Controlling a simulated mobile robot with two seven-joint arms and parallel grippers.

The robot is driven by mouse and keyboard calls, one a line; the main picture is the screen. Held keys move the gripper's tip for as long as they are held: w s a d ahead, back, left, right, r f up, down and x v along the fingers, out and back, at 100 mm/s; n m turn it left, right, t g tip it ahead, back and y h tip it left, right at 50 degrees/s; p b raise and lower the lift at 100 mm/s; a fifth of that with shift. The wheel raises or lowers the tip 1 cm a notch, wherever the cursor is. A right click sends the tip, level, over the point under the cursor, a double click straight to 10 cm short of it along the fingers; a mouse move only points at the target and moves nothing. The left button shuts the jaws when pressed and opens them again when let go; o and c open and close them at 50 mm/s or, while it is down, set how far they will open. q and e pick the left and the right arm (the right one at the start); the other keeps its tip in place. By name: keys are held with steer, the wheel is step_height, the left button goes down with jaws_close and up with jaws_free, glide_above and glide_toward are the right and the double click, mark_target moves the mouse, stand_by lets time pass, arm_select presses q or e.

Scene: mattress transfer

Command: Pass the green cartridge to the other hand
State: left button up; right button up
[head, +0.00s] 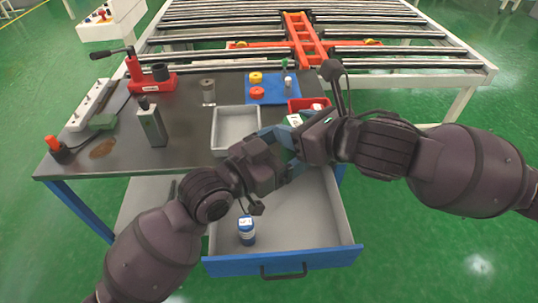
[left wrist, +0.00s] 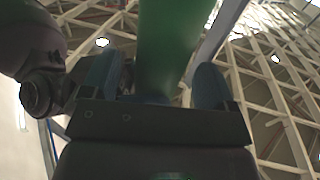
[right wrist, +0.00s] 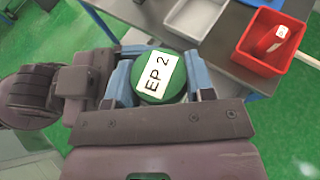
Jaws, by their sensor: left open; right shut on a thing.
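The green cartridge (head: 294,120) is held above the table's front edge, between my two grippers. In the right wrist view its round green end (right wrist: 150,92) with a white "EP 2" label sits between the blue fingers of my right gripper (right wrist: 160,85), which is shut on it. In the left wrist view the cartridge's green body (left wrist: 170,45) rises between the spread fingers of my left gripper (left wrist: 160,88), which is open around it. Whether those fingers touch it I cannot tell. In the head view my left gripper (head: 283,150) hides most of the cartridge.
An open drawer (head: 310,220) below holds a blue-labelled bottle (head: 246,232). On the table are a grey tray (head: 217,138), a red bin (right wrist: 250,62), a blue mat (head: 285,97), a grey box (head: 152,127) and a red press (head: 152,84). A roller conveyor stands behind.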

arm_select(q)
steer(key=shift+w+d, duration=0.25)
steer(key=shift+d, duration=0.15)
steer(key=c, duration=1.1)
arm_select(e)
steer(key=o, duration=1.4)
